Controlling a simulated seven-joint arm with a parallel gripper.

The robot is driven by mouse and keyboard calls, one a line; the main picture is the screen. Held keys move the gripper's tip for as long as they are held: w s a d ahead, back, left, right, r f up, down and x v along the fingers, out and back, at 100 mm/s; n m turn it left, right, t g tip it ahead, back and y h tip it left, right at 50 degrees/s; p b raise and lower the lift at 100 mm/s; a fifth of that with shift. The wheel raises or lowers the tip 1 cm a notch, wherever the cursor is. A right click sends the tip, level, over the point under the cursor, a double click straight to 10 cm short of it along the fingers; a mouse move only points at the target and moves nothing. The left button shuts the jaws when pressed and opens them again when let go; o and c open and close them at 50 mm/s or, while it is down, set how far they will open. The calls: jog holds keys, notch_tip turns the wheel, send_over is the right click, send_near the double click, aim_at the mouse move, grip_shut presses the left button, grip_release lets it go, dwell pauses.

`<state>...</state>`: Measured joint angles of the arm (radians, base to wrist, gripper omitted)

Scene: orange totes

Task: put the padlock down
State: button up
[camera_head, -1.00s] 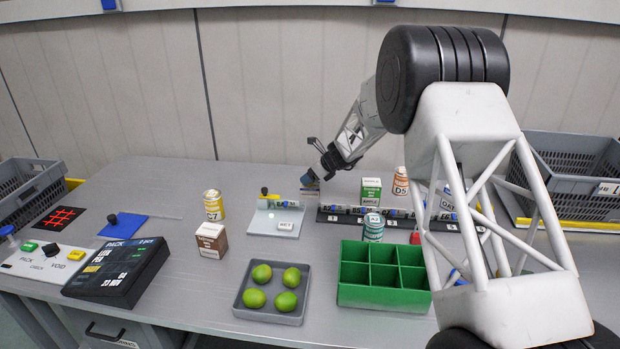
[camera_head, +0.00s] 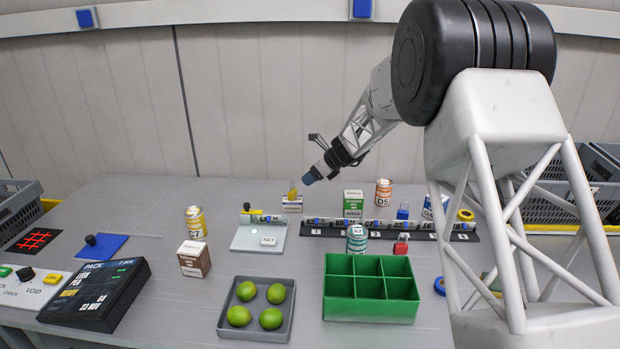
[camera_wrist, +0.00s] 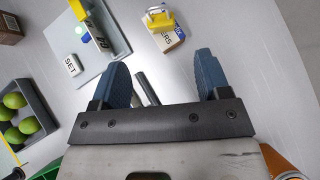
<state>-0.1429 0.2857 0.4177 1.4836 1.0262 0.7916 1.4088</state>
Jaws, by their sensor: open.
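A yellow padlock (camera_head: 293,193) stands on a small labelled white block (camera_head: 292,205) behind the work area, right of the pale plate. In the wrist view the padlock (camera_wrist: 162,22) rests on the block (camera_wrist: 170,42), beyond my fingertips and apart from them. My gripper (camera_head: 309,178) hangs above and to the right of the padlock. In the wrist view its two blue fingers (camera_wrist: 168,75) are spread with nothing gripped between them. A blue padlock (camera_head: 403,212) and a red padlock (camera_head: 401,245) stand farther right.
A pale plate (camera_head: 258,238) with a small device is left of the block. A dark numbered rail (camera_head: 340,231) lies to its right. A green divided bin (camera_head: 372,310), a grey tray (camera_head: 262,333) of green fruit, cans and cartons stand nearby.

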jog(key=shift+r, duration=0.1)
dwell(0.7)
jog(key=s+d+r+n+h, duration=0.1)
jog(key=s+d+r+n, duration=0.35)
jog(key=s, duration=0.45)
jog(key=s+d+r+n+h, duration=0.1)
jog(key=s+d+r+n, duration=0.3)
jog(key=s, duration=0.6)
jog(key=s+d+r+n+h, duration=0.1)
jog(key=s+d+r+n, duration=0.1)
jog(key=s+d+r, duration=0.5)
jog(key=s+d+f+n+h, duration=0.1)
jog(key=s+d+n+h, duration=0.1)
jog(key=s, duration=1)
jog(key=s+d+f+n+h, duration=0.1)
jog(key=s+d+n, duration=0.3)
jog(key=s, duration=0.8)
jog(key=s+d+f+n+h, duration=0.2)
jog(key=s+n, duration=0.3)
jog(key=s, duration=0.8)
jog(key=shift+d+f+n+g+h, duration=0.3)
jog(key=shift+d+n+g, duration=0.1)
jog(key=shift+d, duration=0.15)
